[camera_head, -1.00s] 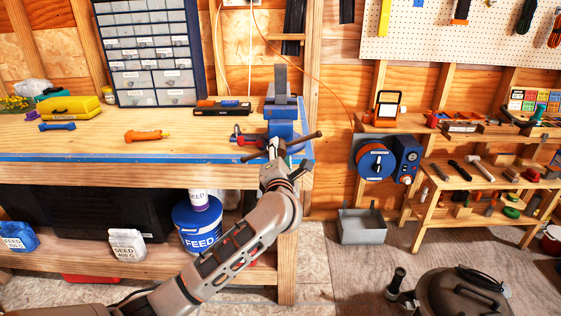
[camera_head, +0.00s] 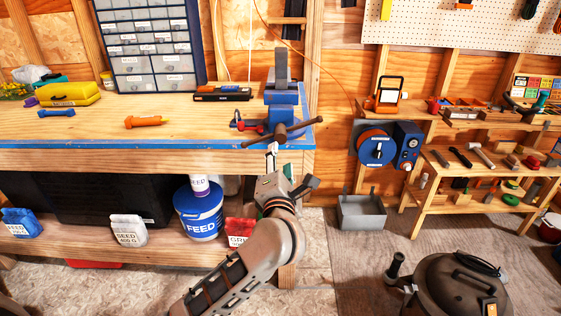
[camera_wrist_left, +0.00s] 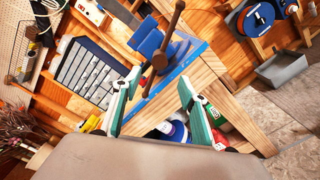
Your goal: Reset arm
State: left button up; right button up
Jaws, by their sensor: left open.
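My left arm reaches up from the bottom of the head view. Its gripper (camera_head: 272,158) is just in front of the workbench's front edge, below the blue vise (camera_head: 283,112). In the left wrist view the two green-padded fingers (camera_wrist_left: 155,100) stand wide apart with nothing between them but the view of the bench. The vise's dark bar handle (camera_head: 283,134) appears beyond the fingertips there, and I see no contact. My right gripper is in neither view.
The workbench (camera_head: 90,140) carries an orange tool (camera_head: 147,122), a blue dumbbell-shaped item (camera_head: 56,113) and a yellow case (camera_head: 72,95). A blue FEED bucket (camera_head: 199,217) stands on the lower shelf. A grey bin (camera_head: 362,212) and a dark round-lidded machine (camera_head: 455,285) are on the floor to the right.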

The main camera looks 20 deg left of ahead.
pick_arm(q)
jog(key=s+a+f+m+t, duration=0.1)
jog(key=s+a+m+t, duration=0.1)
jog(key=s+m+t, duration=0.45)
jog(key=s+d+f+m+g+h, duration=0.2)
jog(key=s+d+f+m+h, duration=0.1)
jog(key=f+m+h, duration=0.3)
jog(key=s+d+f+m+g+h, duration=0.1)
jog(key=s+d+f+m+h, duration=0.3)
jog(key=m, duration=0.5)
jog(key=s+a+f+m+g, duration=0.2)
jog(key=s+f, duration=0.3)
jog(key=f, duration=0.4)
jog(key=s+a+f+m+g+y, duration=0.1)
jog(key=s+a+f+m+g, duration=0.1)
jog(key=s+f+m+g, duration=0.3)
jog(key=s+a+f+m+g+y, duration=0.1)
jog(key=s+f, duration=0.6)
jog(key=f, duration=0.7)
jog(key=shift+s+a+m+g, duration=0.25)
jog(key=shift+a+m+g, duration=0.45)
jog(key=shift+m+g, duration=0.45)
jog(key=shift+o, duration=0.3)
